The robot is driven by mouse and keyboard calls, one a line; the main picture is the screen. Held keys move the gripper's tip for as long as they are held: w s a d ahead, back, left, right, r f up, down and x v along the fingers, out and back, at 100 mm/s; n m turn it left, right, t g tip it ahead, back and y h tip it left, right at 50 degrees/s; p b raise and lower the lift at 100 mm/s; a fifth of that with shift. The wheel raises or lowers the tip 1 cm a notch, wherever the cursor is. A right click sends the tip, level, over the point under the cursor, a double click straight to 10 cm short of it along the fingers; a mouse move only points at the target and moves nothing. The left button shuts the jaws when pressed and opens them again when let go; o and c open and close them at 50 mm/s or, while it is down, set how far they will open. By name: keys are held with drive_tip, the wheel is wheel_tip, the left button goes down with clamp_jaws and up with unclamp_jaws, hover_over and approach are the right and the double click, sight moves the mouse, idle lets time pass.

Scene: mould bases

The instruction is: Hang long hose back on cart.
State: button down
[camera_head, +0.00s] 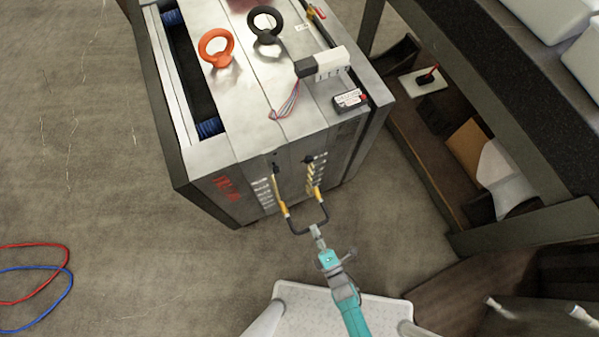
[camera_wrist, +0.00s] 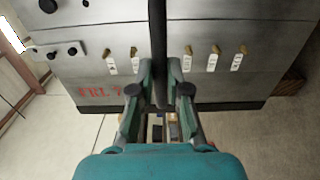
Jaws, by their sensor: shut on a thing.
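A black U-shaped hose (camera_head: 297,232) with yellow-brass end pieces hangs at the front face of a grey steel mould base. Its upper ends reach the face near the rows of labelled fittings; I cannot tell whether they are connected. My gripper (camera_head: 316,231) is at the bottom of the U. In the wrist view the black hose (camera_wrist: 158,45) runs upright between the fingers of my gripper (camera_wrist: 160,88), which are shut on it. A red hose (camera_head: 66,258) and a blue hose (camera_head: 70,283) lie curved on the floor at the left edge. I cannot make out a cart.
The mould base (camera_head: 215,130) carries an orange eyebolt (camera_head: 217,47), a black eyebolt (camera_head: 265,25) and a small connector box (camera_head: 325,65) on top. A dark workbench with a lower shelf (camera_head: 455,150) stands at the right. Floor at the left is mostly clear.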

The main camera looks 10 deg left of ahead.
drive_tip(key=shift+s, duration=0.1)
drive_tip(key=shift+v, duration=2.9)
drive_tip(key=shift+d, duration=0.1)
